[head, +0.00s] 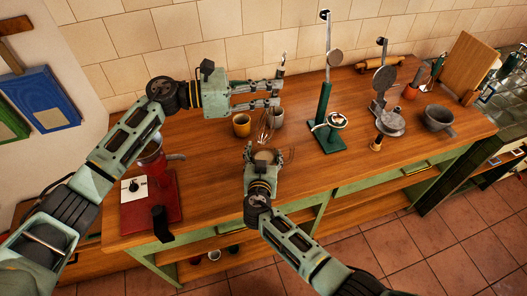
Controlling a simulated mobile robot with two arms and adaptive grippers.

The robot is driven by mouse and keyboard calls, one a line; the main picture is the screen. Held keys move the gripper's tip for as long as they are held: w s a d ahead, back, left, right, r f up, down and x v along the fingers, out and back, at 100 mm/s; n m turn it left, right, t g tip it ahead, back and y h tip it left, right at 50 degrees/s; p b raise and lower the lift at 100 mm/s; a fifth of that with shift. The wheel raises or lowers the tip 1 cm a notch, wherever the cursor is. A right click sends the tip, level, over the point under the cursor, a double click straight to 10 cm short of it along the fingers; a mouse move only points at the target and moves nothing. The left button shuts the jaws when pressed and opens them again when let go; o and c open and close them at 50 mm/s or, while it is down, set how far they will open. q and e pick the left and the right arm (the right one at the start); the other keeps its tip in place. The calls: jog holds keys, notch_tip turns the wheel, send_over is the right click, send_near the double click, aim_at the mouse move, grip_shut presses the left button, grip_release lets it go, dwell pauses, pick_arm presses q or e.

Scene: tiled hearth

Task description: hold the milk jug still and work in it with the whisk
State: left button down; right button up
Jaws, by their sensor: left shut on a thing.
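My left gripper (277,94) is shut on the whisk (265,128). The whisk's handle end sticks up above the fingers and its wire loops hang below them, over the worktop. My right gripper (266,153) is low over the counter, in front of the whisk. Its fingers are apart, one on each side of a small brownish round vessel (265,157), which looks like the milk jug. The gripper hides most of this vessel, and I cannot see whether the fingers touch it. The whisk is behind and above the vessel, not in it.
A yellow mug (241,126) and a grey cup (277,119) stand close to the whisk. A green lever stand (325,135) is to the right, with a grey bowl (438,118) farther right. A red machine (150,205) stands at the left. The counter (335,180) is clear at front right.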

pick_arm(q)
jog(key=shift+w, duration=0.1)
pick_arm(e)
jog(key=o, duration=0.4)
jog(key=shift+w, duration=0.1)
jog(key=shift+c, duration=0.2)
jog(key=shift+r, duration=0.1)
jog(key=shift+a, duration=0.1)
jog(key=shift+s+r, duration=0.1)
jog(key=shift+s, duration=0.55)
jog(key=v, duration=1)
jog(key=shift+s+r, duration=0.2)
jog(key=shift+s, duration=0.15)
